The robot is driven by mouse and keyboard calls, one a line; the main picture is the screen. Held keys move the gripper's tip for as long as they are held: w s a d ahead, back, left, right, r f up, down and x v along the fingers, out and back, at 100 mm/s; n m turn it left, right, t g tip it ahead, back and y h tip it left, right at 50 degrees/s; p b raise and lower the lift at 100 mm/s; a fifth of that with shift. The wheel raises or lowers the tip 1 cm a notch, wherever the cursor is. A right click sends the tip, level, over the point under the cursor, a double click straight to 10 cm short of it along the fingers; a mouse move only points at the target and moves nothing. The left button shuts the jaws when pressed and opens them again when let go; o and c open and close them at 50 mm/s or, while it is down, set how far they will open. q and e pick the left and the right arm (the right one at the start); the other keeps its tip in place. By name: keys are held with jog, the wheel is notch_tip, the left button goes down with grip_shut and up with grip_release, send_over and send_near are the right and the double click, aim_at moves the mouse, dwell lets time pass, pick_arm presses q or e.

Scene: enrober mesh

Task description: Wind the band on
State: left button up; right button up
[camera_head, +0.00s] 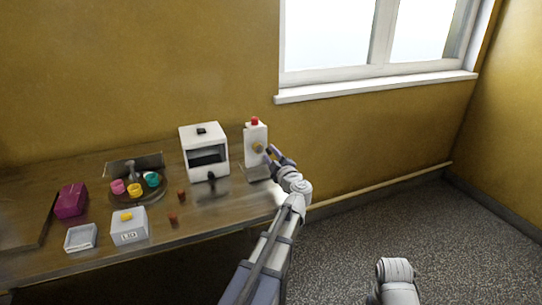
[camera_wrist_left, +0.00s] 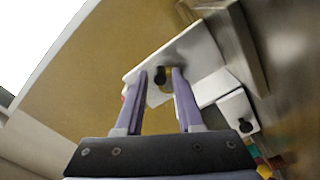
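A white upright unit (camera_head: 255,133) with a red top (camera_head: 255,120) and a yellowish knob (camera_head: 257,147) on its front stands at the right end of the bench. My left gripper (camera_head: 268,153) is just in front of this unit, close to the knob. In the left wrist view, its two purple fingers (camera_wrist_left: 160,76) are apart, with a dark, round-headed part (camera_wrist_left: 161,79) of a white panel (camera_wrist_left: 200,55) showing between them. I cannot tell whether they touch it. No band can be made out. My right gripper is out of view.
Left of the unit stands a white box machine (camera_head: 193,137) with a dark window. A round tray (camera_head: 122,196) of coloured cups, a magenta block (camera_head: 71,201), a white box (camera_head: 129,233) and a shallow white tray (camera_head: 70,246) share the bench (camera_head: 185,240). The wall is close behind.

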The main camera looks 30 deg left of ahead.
pick_arm(q)
jog(key=shift+o, duration=0.7)
jog(key=v, duration=0.7)
jog(key=shift+s+d, duration=0.25)
jog(key=shift+d, duration=0.05)
